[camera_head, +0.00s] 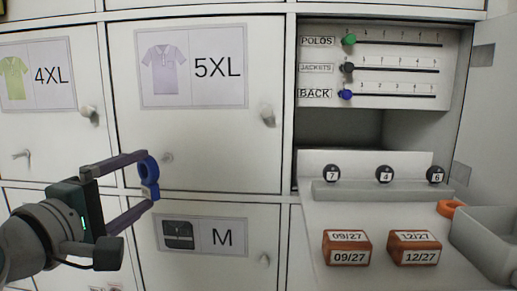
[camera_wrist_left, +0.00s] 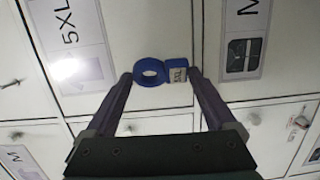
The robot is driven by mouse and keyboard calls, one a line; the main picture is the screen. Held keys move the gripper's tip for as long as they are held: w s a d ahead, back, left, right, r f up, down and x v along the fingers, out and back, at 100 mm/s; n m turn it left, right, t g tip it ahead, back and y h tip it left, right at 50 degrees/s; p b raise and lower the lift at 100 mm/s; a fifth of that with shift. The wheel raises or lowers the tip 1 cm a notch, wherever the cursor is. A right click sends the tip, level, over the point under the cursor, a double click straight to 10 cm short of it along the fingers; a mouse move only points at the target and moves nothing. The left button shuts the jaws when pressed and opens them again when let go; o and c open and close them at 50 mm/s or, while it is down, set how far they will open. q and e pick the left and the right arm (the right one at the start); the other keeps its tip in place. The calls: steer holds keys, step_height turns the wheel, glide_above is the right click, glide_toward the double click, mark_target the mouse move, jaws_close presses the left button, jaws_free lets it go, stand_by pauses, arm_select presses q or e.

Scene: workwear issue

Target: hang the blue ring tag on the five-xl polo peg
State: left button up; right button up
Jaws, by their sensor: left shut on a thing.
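My left gripper (camera_head: 150,178) is shut on the blue ring tag (camera_head: 149,171), in front of the lower left part of the 5XL polo door (camera_head: 200,130). The ring is at the top and the labelled end at the bottom in the head view. In the left wrist view the blue ring tag (camera_wrist_left: 151,71) spans between the fingertips of the left gripper (camera_wrist_left: 163,75). A small pale peg (camera_head: 167,157) shows on the 5XL door just right of the ring. The ring appears beside it, not around it; the depth gap is unclear. My right gripper is not in view.
The 4XL door (camera_head: 95,60) is at left, the M door (camera_head: 190,265) below. A knob (camera_head: 267,115) sticks out at the 5XL door's right. At right are an open cubby with slider rails (camera_head: 390,68), date blocks (camera_head: 347,247), an orange ring (camera_head: 448,208) and a grey bin (camera_head: 485,240).

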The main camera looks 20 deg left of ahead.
mark_target(141, 184)
arm_select(q)
steer(key=shift+s+a+f+n+y, duration=0.25)
steer(key=shift+s+f+n+y, duration=0.05)
steer(key=shift+f, duration=0.05)
steer(key=shift+w, duration=0.1)
steer(key=shift+w+a+f+b, duration=0.1)
steer(key=shift+w+a+b, duration=0.2)
steer(key=shift+w, duration=0.4)
steer(key=shift+w+a+f+b, duration=0.15)
steer(key=shift+w+b, duration=0.1)
steer(key=shift+w, duration=0.4)
steer(key=shift+w+a+r+b, duration=0.1)
steer(key=shift+w+b, duration=0.15)
steer(key=shift+w, duration=0.35)
steer(key=shift+w+a+f+b, duration=0.15)
steer(key=shift+w+b, duration=0.1)
steer(key=shift+w, duration=0.4)
steer(key=shift+w+a+f, duration=0.1)
steer(key=shift+w+a, duration=0.05)
steer(key=shift+w, duration=0.25)
steer(key=shift+c, duration=0.6)
steer(key=shift+w+a+f+b, duration=0.1)
steer(key=shift+w+a+b, duration=0.05)
steer(key=shift+w+b, duration=0.45)
steer(key=shift+w+a+f+b, duration=0.1)
steer(key=shift+w+b, duration=0.3)
steer(key=shift+w, duration=0.25)
steer(key=shift+f, duration=0.15)
